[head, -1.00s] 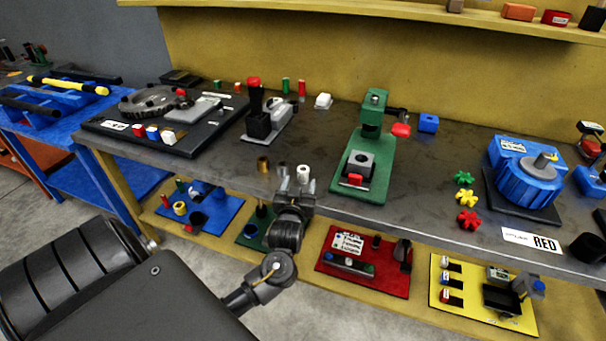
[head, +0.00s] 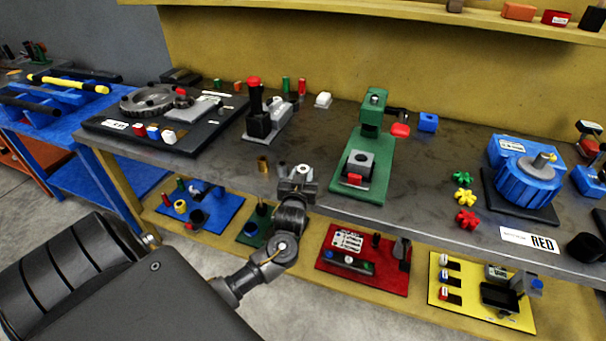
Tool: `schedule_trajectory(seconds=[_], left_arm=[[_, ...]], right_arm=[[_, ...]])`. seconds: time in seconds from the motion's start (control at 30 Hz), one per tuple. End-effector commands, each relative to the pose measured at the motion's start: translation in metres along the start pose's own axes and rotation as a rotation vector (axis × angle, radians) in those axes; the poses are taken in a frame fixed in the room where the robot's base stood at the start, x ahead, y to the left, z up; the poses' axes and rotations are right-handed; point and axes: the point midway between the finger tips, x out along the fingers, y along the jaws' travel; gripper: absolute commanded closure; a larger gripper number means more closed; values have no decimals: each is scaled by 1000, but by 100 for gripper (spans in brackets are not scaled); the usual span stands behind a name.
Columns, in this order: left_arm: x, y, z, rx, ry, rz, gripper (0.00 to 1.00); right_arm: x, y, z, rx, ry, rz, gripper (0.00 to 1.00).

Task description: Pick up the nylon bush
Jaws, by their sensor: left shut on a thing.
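The nylon bush (head: 303,170) is a small white cylinder at the front edge of the grey bench top, left of the green press. My left gripper (head: 299,179) reaches up from below and is shut on it. The fingers hide most of the bush, and only its pale top shows. I cannot tell whether it is lifted off the bench. A brass bush (head: 263,164) and a grey metal bush (head: 282,169) stand just to the left. My right gripper is out of view.
The green press (head: 366,165) stands right of the gripper, and a black toggle fixture (head: 262,118) stands behind it. The lower shelf holds a blue board (head: 226,205), a red board (head: 388,282) and a yellow board (head: 500,318). Bare bench lies between the press and the coloured star knobs.

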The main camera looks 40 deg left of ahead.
Motion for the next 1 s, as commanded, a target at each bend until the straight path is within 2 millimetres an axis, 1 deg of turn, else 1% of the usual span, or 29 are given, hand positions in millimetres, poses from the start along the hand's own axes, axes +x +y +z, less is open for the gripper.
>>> schedule_trajectory(seconds=[0.23, 0.33, 0.47, 0.53, 0.8, 0.87, 1.0], left_arm=[[0, 0, -1, -1, 2, 0, 93], [0, 0, -5, -2, 2, 0, 93], [-1, 0, -18, -4, 5, 0, 93], [-2, 0, -31, -6, 6, 1, 93], [-52, -24, -92, -7, 5, 1, 93], [-67, -31, -96, -4, 2, 0, 93], [-96, -46, -109, -4, 2, -1, 93]], right_arm=[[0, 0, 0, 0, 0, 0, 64], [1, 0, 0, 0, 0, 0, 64], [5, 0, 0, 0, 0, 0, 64], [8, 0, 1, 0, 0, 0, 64], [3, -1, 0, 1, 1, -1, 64], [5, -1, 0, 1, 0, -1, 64], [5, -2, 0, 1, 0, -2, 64]])
